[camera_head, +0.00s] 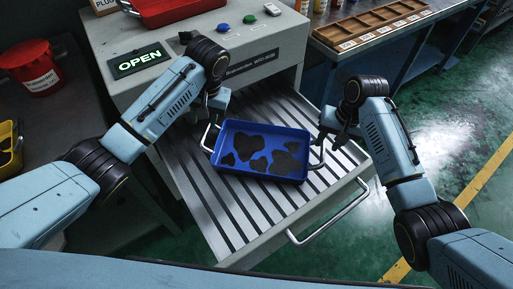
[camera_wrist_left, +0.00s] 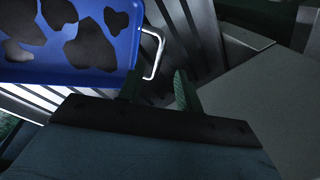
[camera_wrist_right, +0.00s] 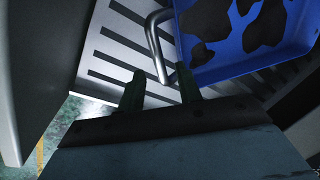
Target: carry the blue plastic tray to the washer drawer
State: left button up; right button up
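The blue plastic tray (camera_head: 233,128) with dark patches lies on the slatted washer drawer (camera_head: 228,225), which is pulled out of the grey washer (camera_head: 240,70). It also shows in the left wrist view (camera_wrist_left: 88,76) and the right wrist view (camera_wrist_right: 235,60). My left gripper (camera_head: 213,112) is open by the tray's left wire handle (camera_wrist_left: 158,58); the handle lies just ahead of the parted fingers (camera_wrist_left: 158,88). My right gripper (camera_head: 328,140) is open by the right wire handle (camera_wrist_right: 154,40), whose end reaches between the parted fingers (camera_wrist_right: 160,88). Neither gripper is shut on a handle.
The washer has a lit OPEN sign (camera_head: 139,62) and coloured buttons. A red tray (camera_head: 178,10) sits on top. A red bin (camera_head: 38,70) stands at the left. A blue bench with a wooden divided box (camera_head: 372,25) is at the back right. The drawer's front has a bar handle (camera_head: 330,222).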

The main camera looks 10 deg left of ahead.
notch_tip(320, 180, up, 8)
jog(key=d, duration=0.1)
jog(key=shift+d+f, duration=0.2)
jog(key=shift+r, duration=0.1)
dwell(0.3)
